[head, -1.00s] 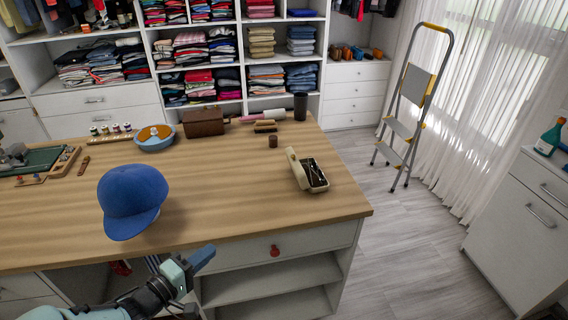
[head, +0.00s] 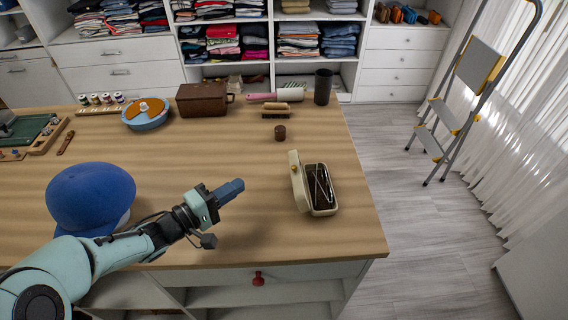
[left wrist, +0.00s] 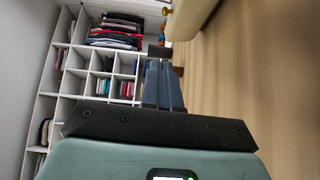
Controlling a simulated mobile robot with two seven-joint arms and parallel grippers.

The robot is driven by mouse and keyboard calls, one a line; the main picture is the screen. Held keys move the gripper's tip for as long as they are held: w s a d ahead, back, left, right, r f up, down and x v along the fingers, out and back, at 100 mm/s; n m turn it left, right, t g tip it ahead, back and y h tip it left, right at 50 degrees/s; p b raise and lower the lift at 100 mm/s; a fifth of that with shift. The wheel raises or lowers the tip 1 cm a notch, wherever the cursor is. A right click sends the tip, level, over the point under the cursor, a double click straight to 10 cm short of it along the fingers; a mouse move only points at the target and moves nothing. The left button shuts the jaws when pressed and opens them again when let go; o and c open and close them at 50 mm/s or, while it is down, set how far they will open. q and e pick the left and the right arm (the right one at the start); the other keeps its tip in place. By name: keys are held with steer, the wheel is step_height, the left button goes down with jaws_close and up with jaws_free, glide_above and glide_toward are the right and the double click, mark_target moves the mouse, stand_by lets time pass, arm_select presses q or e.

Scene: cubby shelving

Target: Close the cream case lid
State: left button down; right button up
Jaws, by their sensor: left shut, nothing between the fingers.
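The cream case (head: 322,206) sits near the right end of the wooden table. Its lid (head: 298,182) stands up on the left side, so the case is open, with dark contents showing. In the left wrist view, part of a cream body, likely the case (left wrist: 192,18), shows at the top edge with a brass-coloured knob. My left gripper (head: 232,188) is above the table, left of the case and apart from it, pointing right. Its fingers (left wrist: 164,85) are together with nothing between them. My right gripper is not in view.
A blue cap (head: 90,196) stands beside my left arm. A small brown cylinder (head: 280,132), brushes (head: 276,111), a dark cup (head: 322,87) and a brown box (head: 203,99) are toward the back. The tabletop between gripper and case is clear.

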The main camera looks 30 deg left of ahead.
mark_target(298, 178)
arm_select(q)
steer(key=w+d+b, duration=0.1)
steer(key=w+d, duration=0.5)
steer(key=w, duration=0.3)
steer(key=shift+w+d+f, duration=0.2)
steer(key=shift+w+d, duration=0.15)
steer(key=shift+w, duration=0.05)
